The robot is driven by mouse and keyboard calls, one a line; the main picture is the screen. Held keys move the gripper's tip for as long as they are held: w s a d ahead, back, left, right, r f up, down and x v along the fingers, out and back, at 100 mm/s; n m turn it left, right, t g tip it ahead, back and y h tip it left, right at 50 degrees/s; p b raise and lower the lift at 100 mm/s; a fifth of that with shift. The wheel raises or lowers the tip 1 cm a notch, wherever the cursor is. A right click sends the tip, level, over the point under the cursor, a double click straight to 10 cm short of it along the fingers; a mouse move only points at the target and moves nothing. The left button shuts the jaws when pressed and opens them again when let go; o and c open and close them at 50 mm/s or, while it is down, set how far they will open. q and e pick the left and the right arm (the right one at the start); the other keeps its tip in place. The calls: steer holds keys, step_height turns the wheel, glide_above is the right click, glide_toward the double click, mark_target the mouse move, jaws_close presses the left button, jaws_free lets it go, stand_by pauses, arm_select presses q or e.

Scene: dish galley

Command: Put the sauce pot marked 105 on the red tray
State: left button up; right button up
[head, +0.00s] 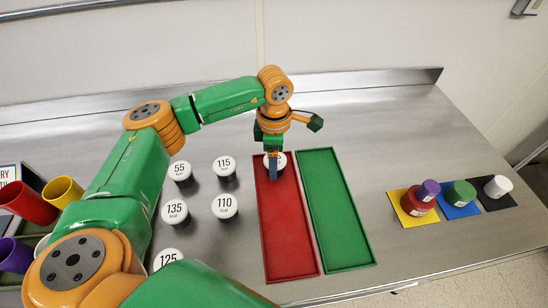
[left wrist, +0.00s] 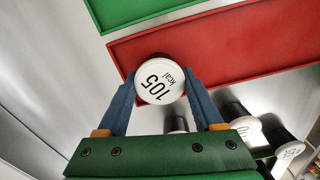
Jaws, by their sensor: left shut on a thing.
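The sauce pot marked 105 (left wrist: 160,82) has a white lid with black print and sits between my left gripper's blue fingers in the left wrist view. My left gripper (head: 273,168) is shut on it over the far end of the red tray (head: 290,235). In the head view a finger partly covers the pot's white lid (head: 281,160). The red tray also shows behind the pot in the left wrist view (left wrist: 240,50). I cannot tell whether the pot touches the tray floor. My right gripper is not in view.
Several other white-lidded pots, such as 115 (head: 224,165) and 110 (head: 225,206), stand left of the red tray. A green tray (head: 335,210) lies just right of it. Coloured cups (head: 62,190) stand at far left. Coloured mats with containers (head: 418,202) lie at right.

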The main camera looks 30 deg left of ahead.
arm_select(q)
steer(key=o, duration=1.4)
steer(key=shift+f, duration=0.1)
steer(key=shift+c, duration=0.2)
steer(key=shift+r, duration=0.45)
step_height(320, 180, up, 12)
steer(key=b, duration=0.1)
steer(key=shift+f+b, duration=0.25)
steer(key=shift+b, duration=0.1)
